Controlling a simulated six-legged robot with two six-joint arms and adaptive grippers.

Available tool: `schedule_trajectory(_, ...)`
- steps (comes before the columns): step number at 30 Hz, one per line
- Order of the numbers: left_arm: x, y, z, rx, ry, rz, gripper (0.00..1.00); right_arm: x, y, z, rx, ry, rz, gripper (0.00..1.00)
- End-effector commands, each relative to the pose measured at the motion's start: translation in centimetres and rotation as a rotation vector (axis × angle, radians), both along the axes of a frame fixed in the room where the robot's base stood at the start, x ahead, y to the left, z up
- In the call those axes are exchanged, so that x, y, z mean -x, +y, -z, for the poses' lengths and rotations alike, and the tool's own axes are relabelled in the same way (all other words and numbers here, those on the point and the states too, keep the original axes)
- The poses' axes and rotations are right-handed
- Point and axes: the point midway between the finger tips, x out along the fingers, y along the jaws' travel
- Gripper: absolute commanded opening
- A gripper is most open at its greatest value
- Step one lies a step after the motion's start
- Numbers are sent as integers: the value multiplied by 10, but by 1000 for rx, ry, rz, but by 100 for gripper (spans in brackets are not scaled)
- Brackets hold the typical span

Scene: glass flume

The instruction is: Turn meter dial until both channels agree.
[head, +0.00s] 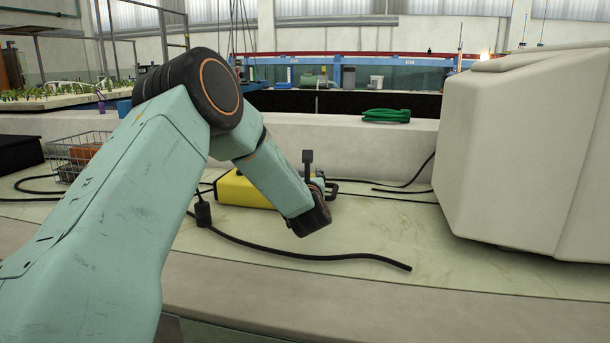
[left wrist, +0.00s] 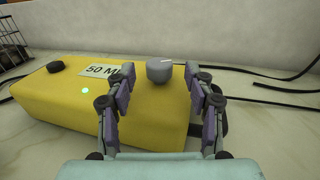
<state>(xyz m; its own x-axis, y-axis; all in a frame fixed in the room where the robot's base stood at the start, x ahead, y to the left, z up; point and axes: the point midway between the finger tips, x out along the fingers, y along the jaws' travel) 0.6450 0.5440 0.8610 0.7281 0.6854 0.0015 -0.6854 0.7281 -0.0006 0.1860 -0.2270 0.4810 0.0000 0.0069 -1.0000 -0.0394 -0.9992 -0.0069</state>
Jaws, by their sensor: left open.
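The yellow meter (head: 243,188) lies on the pale bench top in the head view, partly hidden behind my left arm. In the left wrist view the yellow meter (left wrist: 60,108) fills the middle left, with a "50 M…" label (left wrist: 100,70), a green light and a black knob (left wrist: 56,67). A grey dial (left wrist: 159,70) with a white mark stands on its top near the right end. My left gripper (left wrist: 159,102) is open, its fingers to either side of the dial in the picture; I see no contact. In the head view its fingers are hidden by the arm. My right gripper is not in view.
Black cables (head: 310,255) run across the bench. A large off-white housing (head: 510,150) blocks the right. The bench between the meter and housing is mostly clear.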

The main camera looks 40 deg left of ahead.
Motion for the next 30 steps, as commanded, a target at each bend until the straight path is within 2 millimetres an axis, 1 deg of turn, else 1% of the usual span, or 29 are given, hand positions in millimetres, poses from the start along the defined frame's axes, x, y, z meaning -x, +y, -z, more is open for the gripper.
schedule_trajectory(3, -11, 13, 1, 0, -1, -2, 54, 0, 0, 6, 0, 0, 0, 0)
schedule_trajectory(9, -25, 24, 1, 0, 0, -2, 54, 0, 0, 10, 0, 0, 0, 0)
schedule_trajectory(13, -29, 27, 1, 1, 2, 0, 54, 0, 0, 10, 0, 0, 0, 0)
schedule_trajectory(21, -30, 27, 0, 1, 2, 1, 54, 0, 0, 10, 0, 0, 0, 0)
schedule_trajectory(30, -30, 27, 0, 1, 1, 0, 28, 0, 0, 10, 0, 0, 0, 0)
